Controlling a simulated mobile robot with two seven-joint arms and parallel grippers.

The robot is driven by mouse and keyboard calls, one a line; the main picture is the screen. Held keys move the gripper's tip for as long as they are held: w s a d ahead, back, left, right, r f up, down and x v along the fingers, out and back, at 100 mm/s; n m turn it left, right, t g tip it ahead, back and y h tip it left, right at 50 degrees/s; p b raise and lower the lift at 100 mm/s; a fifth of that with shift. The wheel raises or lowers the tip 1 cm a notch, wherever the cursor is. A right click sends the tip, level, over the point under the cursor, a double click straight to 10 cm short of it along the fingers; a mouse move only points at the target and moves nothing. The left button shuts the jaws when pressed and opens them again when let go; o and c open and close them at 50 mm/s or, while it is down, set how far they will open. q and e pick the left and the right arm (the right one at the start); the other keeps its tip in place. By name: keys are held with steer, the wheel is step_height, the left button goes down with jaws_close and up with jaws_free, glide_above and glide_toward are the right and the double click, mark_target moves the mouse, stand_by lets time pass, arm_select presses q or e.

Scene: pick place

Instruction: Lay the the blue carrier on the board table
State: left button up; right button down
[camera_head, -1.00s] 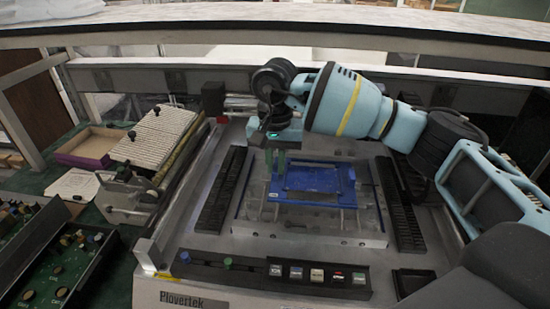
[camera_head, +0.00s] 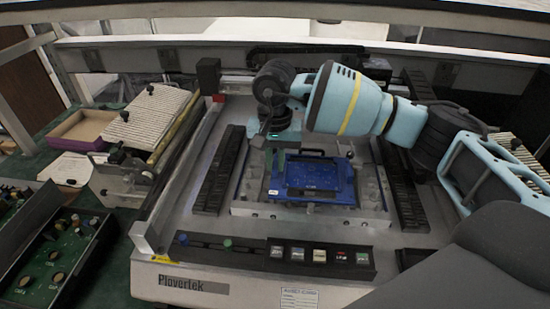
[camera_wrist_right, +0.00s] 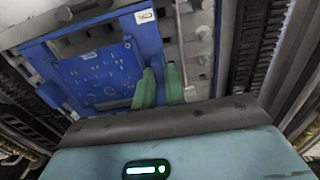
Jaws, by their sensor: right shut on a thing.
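The blue carrier (camera_head: 312,184) is a flat blue frame with a panel in it, over the middle of the machine. The board table (camera_head: 240,209) is the grey metal plate with pins directly beneath it. I cannot tell whether the carrier touches the table. My right gripper (camera_head: 278,162) is shut on the carrier's left side in the head view. In the right wrist view, the green fingers (camera_wrist_right: 161,88) are at the edge of the carrier (camera_wrist_right: 98,72), with the table's metal surface (camera_wrist_right: 196,52) beside it. My left gripper is out of view.
Black ribbed rails (camera_head: 219,170) and (camera_head: 400,185) flank the table. A button panel (camera_head: 275,253) runs along the machine's front. A purple-sided tray (camera_head: 82,128) and a green circuit board (camera_head: 55,255) are at the left.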

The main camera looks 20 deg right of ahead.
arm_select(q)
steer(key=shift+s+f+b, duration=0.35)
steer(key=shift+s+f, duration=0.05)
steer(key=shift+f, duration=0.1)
arm_select(e)
steer(key=shift+f, duration=0.85)
stand_by(0.6)
steer(key=c, duration=1.4)
jaws_free()
steer(key=c, duration=0.3)
steer(key=shift+c, duration=0.2)
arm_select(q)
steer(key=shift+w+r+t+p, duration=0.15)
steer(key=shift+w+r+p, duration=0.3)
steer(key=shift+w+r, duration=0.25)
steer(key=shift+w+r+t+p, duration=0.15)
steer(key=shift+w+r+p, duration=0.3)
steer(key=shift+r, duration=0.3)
arm_select(e)
steer(key=shift+r, duration=3.55)
